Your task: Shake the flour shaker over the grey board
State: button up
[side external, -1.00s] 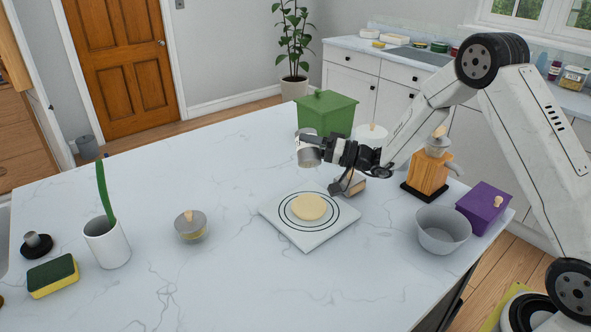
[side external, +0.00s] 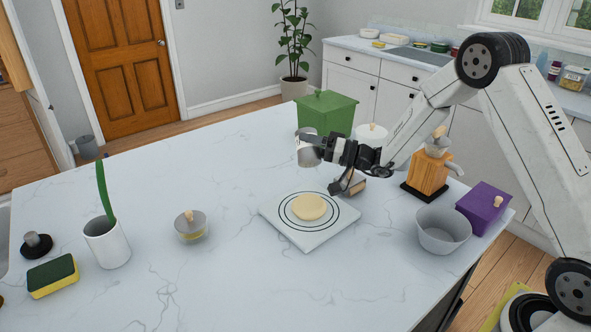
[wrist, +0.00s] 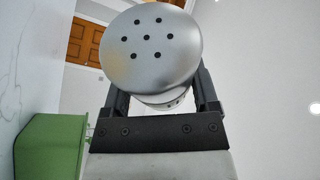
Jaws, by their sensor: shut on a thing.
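The flour shaker (side external: 308,155) is a metal cup held in the air behind the grey board. In the wrist view its domed lid with several dark holes (wrist: 150,45) faces the camera. My gripper (side external: 318,150) is shut on the shaker, with one finger on each side of it in the wrist view (wrist: 160,95). The grey board (side external: 284,223) is a pale square slab with dark rings, lying flat on the counter. A round tan dough disc (side external: 309,207) lies at its middle. No falling flour can be made out.
A green lidded box (side external: 327,112) stands close behind the shaker. The front counter is clear.

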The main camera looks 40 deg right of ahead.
dwell(0.3)
jog(key=shift+f, duration=1.45)
jog(key=shift+r, duration=1.55)
jog(key=shift+f, duration=1.55)
jog(key=shift+r, duration=0.1)
